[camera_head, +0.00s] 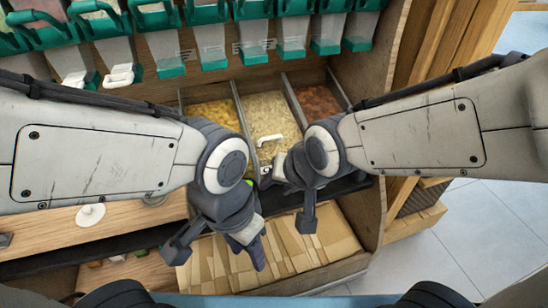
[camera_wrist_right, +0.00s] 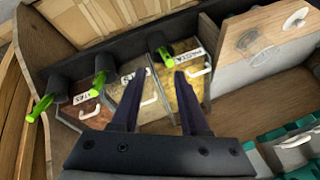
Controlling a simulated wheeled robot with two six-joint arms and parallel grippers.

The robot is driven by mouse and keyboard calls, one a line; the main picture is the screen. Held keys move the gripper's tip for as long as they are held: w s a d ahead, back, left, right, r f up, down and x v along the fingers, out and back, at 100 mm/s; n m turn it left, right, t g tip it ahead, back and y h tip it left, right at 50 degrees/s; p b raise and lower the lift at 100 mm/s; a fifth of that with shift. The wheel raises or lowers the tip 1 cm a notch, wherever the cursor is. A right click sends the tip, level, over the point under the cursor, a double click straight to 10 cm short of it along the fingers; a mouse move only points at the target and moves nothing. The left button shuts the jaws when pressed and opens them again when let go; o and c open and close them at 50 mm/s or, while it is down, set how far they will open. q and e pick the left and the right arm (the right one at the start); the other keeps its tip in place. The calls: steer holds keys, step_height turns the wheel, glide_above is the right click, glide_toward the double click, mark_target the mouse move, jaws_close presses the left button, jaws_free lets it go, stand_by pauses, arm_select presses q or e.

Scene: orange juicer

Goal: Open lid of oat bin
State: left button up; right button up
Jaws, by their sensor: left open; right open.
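The oat bin (camera_head: 262,108) is the middle of three bins, with pale flakes under a see-through lid that looks down. Its white handle (camera_head: 270,139) is near the bin's front edge. The bin (camera_wrist_right: 126,103) and its handle (camera_wrist_right: 150,97) also show in the right wrist view. My right gripper (camera_head: 267,180) is open and close to the front of the oat bin. In the right wrist view its two dark fingers (camera_wrist_right: 161,73) are spread, with the handle appearing between them, nearer the left finger. I cannot tell the depth. My left gripper (camera_head: 254,257) is open, lower, over the wooden-patterned front area.
A yellow-filled bin (camera_head: 217,113) and a reddish-brown bin (camera_head: 320,101) flank the oat bin. Green levers (camera_wrist_right: 101,84) stick out at the bin fronts. Dispensers with green bottoms (camera_head: 254,57) hang behind. A wooden counter (camera_head: 130,222) lies at left, with a white round thing (camera_head: 90,214).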

steer(key=w+f+m+t+y+b, duration=0.1)
steer(key=w+f+m+t+b, duration=0.3)
steer(key=w+f+m+b, duration=0.35)
arm_select(q)
step_height(320, 180, down, 22)
steer(key=b, duration=1.2)
arm_select(e)
steer(key=m+t+p, duration=0.6)
steer(key=p, duration=0.5)
glide_toward(275, 142)
step_height(275, 142, up, 4)
steer(key=s, duration=0.2)
steer(key=x, duration=0.5)
steer(key=f+x, duration=0.1)
steer(key=x, duration=0.1)
steer(key=shift+w+a, duration=0.15)
steer(key=shift+a, duration=0.2)
steer(key=shift+w+a+f, duration=0.1)
steer(key=shift+w+a, duration=0.05)
steer(key=shift+w, duration=0.3)
arm_select(q)
step_height(275, 142, up, 11)
steer(key=shift+f, duration=0.15)
arm_select(e)
jaws_close()
